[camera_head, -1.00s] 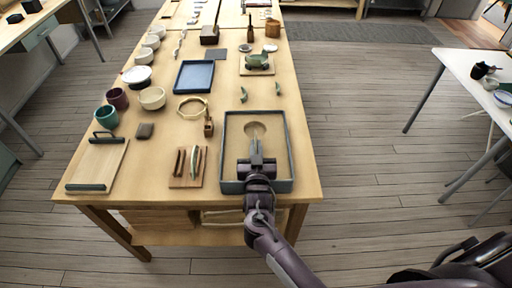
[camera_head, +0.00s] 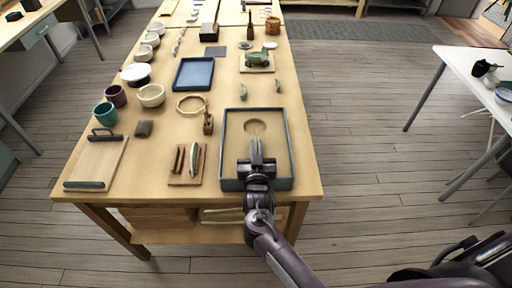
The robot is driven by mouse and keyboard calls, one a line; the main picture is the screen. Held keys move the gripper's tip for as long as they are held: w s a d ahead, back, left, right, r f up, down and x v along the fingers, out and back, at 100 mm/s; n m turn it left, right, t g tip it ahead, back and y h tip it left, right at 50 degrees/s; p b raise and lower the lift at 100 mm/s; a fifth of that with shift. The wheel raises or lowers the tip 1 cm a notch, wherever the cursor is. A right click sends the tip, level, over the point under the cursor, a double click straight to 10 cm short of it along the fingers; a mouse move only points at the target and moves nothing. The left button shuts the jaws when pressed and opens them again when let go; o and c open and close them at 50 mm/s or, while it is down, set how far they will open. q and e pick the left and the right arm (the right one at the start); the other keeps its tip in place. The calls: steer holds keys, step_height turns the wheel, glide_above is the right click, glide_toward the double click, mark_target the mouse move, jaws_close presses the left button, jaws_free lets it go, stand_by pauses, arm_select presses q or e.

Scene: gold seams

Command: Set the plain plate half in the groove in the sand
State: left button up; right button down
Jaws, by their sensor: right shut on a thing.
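My right gripper (camera_head: 257,158) is over the sand tray (camera_head: 226,150), a grey-rimmed box of tan sand at the front right of the table. It is shut on a thin, pale greenish piece, which looks like the plain plate half (camera_head: 256,145), standing on edge between the fingers. The piece is at the near side of a round mark in the sand, the groove (camera_head: 254,126). Whether its lower edge touches the sand cannot be told; the fingers hide part of it. My left gripper is not in view.

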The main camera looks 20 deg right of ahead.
steer(key=shift+f, duration=0.15)
stand_by(0.4)
steer(key=c, duration=1)
jaws_free()
steer(key=shift+r+p, duration=2.6)
steer(key=shift+r, duration=0.4)
